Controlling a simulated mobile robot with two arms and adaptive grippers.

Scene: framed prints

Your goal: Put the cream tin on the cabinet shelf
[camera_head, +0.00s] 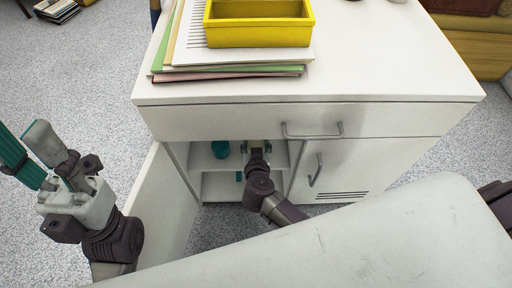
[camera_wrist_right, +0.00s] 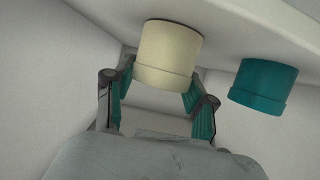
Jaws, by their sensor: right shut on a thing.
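The cream tin (camera_wrist_right: 170,52) is between the fingers of my right gripper (camera_wrist_right: 158,92), which is shut on it. In the head view this gripper (camera_head: 256,149) is inside the open cabinet (camera_head: 178,155), and the tin is hard to make out there. The tin's base is close to the cabinet shelf (camera_wrist_right: 262,28); I cannot tell whether they touch. The shelf also shows in the head view (camera_head: 207,165). My left gripper (camera_head: 30,158) is open and empty at the left, outside the cabinet.
A teal tin (camera_head: 220,149) stands on the shelf, beside the cream tin in the wrist view (camera_wrist_right: 263,86). The open door (camera_head: 165,205) is left of the opening; a closed door (camera_head: 345,165) is right. A yellow tray (camera_head: 258,33) sits on papers on top.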

